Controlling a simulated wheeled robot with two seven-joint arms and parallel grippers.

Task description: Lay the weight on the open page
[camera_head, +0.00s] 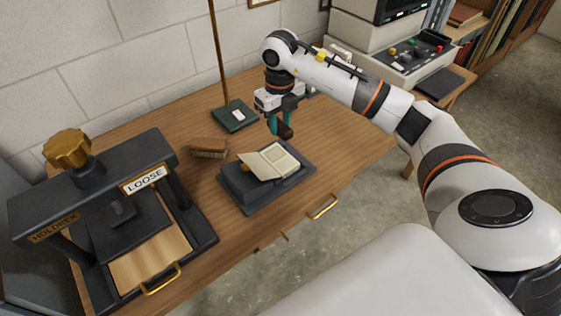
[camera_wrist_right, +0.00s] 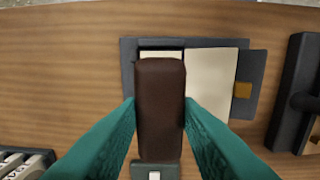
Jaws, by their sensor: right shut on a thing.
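The open book (camera_head: 270,162) lies on a dark cradle (camera_head: 243,192) on the table, its pages facing up. It also shows in the right wrist view (camera_wrist_right: 212,80), partly hidden behind the weight. My right gripper (camera_head: 280,128) is shut on the weight (camera_head: 286,131), a dark brown bar, and holds it in the air beyond the book. In the right wrist view the brown weight (camera_wrist_right: 160,105) sits between the two teal fingers and covers part of the cradle and the left page. My left gripper is not in view.
A press (camera_head: 110,200) with a brass knob and a "LOOSE" label stands at the left. A brown brush-like object (camera_head: 209,147) lies left of the book. A green base (camera_head: 235,117) with an upright rod stands behind. Bare tabletop (camera_head: 345,140) lies right of the cradle.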

